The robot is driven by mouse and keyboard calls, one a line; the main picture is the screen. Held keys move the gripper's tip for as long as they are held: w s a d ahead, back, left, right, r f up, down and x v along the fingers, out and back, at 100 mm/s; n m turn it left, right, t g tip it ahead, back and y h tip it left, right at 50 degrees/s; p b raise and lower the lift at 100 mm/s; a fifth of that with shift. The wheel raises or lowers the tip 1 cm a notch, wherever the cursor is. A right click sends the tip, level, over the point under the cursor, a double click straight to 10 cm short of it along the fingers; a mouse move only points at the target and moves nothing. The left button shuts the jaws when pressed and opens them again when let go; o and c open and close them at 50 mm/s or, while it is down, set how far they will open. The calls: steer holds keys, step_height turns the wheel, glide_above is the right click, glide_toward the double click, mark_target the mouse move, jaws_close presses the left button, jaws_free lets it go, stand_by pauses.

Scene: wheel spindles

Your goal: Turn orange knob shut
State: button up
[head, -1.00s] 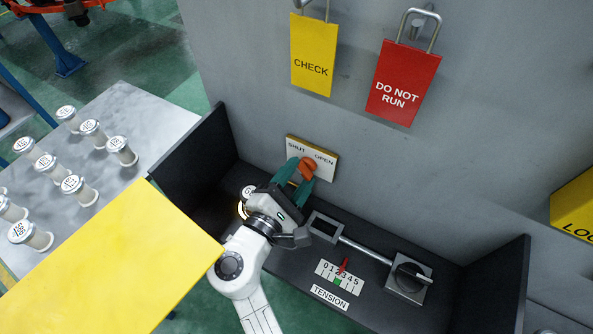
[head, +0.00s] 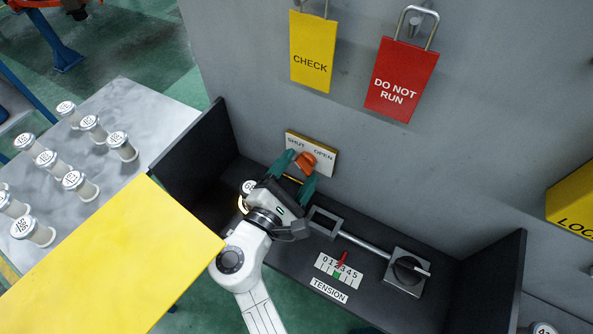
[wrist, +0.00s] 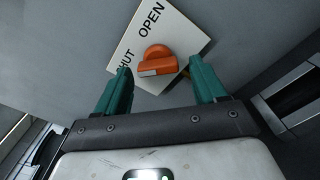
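The orange knob (head: 305,161) sits on a small label plate (head: 325,160) on the grey wall, marked SHUT at left and OPEN at right. In the wrist view the knob (wrist: 158,59) shows a rounded body with a raised grip bar lying nearly level in the picture. I cannot tell for sure which mark it points to. My gripper (head: 299,168) is open at the knob, its green fingers apart on either side. In the wrist view my gripper (wrist: 160,72) shows clear gaps between both fingers and the knob. Part of the word SHUT is hidden by the left finger.
A black tray (head: 385,312) below holds a tension gauge (head: 338,270) and a black rotary handle (head: 408,269). Yellow and red tags (head: 401,80) hang above. A yellow panel (head: 120,260) and a table with several spools lie left.

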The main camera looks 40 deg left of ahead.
steer(key=b+v, duration=0.1)
steer(key=v, duration=0.9)
steer(key=shift+s, duration=0.4)
stand_by(0.4)
